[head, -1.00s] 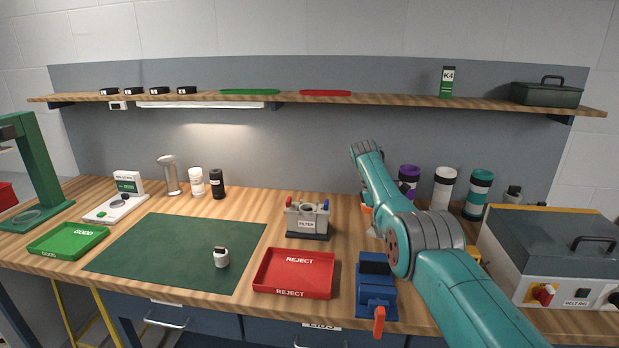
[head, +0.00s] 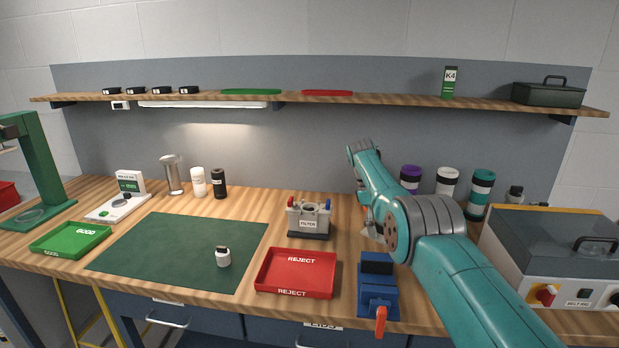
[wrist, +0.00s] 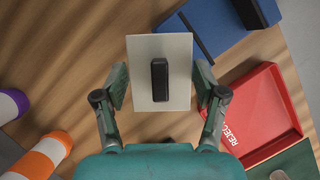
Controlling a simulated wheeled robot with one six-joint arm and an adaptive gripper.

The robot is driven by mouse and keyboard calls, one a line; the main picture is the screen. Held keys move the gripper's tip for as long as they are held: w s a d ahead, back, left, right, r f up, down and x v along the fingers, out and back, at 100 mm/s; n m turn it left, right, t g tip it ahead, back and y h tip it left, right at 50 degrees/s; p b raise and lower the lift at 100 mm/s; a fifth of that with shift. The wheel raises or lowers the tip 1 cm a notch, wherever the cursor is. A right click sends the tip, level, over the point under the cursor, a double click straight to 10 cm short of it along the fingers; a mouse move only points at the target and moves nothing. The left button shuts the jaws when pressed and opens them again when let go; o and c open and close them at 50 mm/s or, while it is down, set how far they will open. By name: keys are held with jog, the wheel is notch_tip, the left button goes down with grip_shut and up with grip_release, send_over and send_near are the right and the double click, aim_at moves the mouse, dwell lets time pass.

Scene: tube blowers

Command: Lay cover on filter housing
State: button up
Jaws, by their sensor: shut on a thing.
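The cover (wrist: 160,98) is a pale flat rectangular plate with a black handle block on top. In the wrist view it lies between the fingers of my gripper (wrist: 160,85), which are shut on it. In the head view my gripper (head: 371,228) is right of the filter housing and partly hidden behind my arm; I cannot make out the cover there. The filter housing (head: 308,222) is a grey box labelled FILTER on a dark base, with a red and a blue piece at its upper sides. It stands on the bench behind the reject tray, apart from my gripper.
The red reject tray (head: 296,273) lies in front of the housing. A blue vise-like device (head: 377,290) with an orange handle stands to its right. Banded bottles (head: 447,184) stand behind my arm.

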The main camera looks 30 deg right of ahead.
jog(key=shift+a+r+m, duration=0.15)
jog(key=shift+a+m, duration=0.35)
jog(key=shift+a, duration=0.25)
jog(key=w+a+r+m+t+y, duration=0.1)
jog(key=w+a+m, duration=0.3)
jog(key=a+m, duration=0.4)
jog(key=w+a+r+m+t+y, duration=0.1)
jog(key=w+a+m+y, duration=0.3)
jog(key=a+m, duration=0.4)
jog(key=shift+w+a+r+t+y, duration=0.25)
jog(key=shift+a+r, duration=0.45)
jog(key=shift+a, duration=0.55)
dwell(0.3)
jog(key=shift+w+a+r+m, duration=0.15)
jog(key=shift+a+m, duration=0.15)
jog(key=shift+m, duration=0.2)
